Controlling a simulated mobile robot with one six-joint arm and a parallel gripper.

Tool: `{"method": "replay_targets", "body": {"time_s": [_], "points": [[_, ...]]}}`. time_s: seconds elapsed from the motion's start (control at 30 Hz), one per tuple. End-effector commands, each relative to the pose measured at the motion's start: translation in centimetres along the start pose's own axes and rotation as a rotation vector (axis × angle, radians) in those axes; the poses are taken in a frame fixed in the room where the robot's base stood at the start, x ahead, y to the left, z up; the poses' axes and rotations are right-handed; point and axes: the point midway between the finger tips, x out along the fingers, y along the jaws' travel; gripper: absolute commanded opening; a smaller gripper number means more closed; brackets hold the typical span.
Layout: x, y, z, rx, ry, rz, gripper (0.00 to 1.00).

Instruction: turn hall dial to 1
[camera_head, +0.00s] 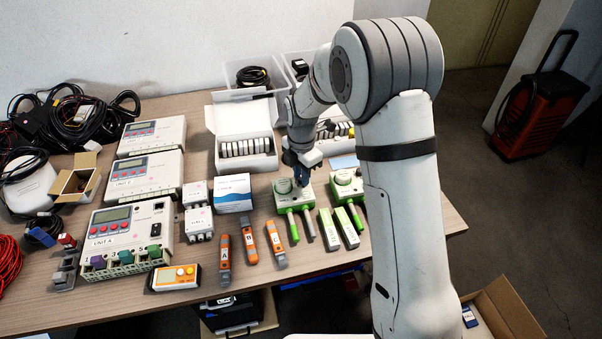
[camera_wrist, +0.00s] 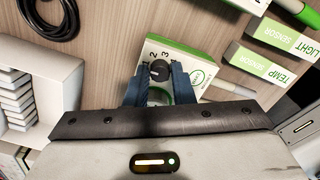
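A white and green sensor unit (camera_wrist: 185,50) with a dark round dial (camera_wrist: 159,70) lies under my gripper (camera_wrist: 158,72). Numbers 1, 2 and 3 are printed beside the dial; I cannot tell for sure which one its pointer faces. My two blue fingers are apart, one on each side of the dial, with a gap showing around it. In the head view, my gripper (camera_head: 303,180) points down over this unit (camera_head: 290,207), and the dial is hidden there. I cannot read a hall label on this unit.
A similar green unit (camera_head: 348,181) stands close on the right. Green-and-white boxes labelled LIGHT (camera_wrist: 287,40) and TEMP (camera_wrist: 268,66) lie nearby. A white box with several modules (camera_head: 240,130) is behind left. Orange tools (camera_head: 249,243) lie in front left.

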Motion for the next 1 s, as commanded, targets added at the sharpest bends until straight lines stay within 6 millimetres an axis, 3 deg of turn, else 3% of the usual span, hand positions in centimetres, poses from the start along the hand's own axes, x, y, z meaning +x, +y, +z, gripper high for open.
{"method": "replay_targets", "body": {"time_s": [0.23, 0.53, 1.0], "points": [[0.0, 0.0, 0.0, 0.001, 0.0, 0.0, 0.41], [-0.5, 0.0, 0.0, 0.001, 0.0, 0.001, 0.41], [-7.3, 0.0, 0.0, 0.001, -0.001, 0.002, 0.41]]}}
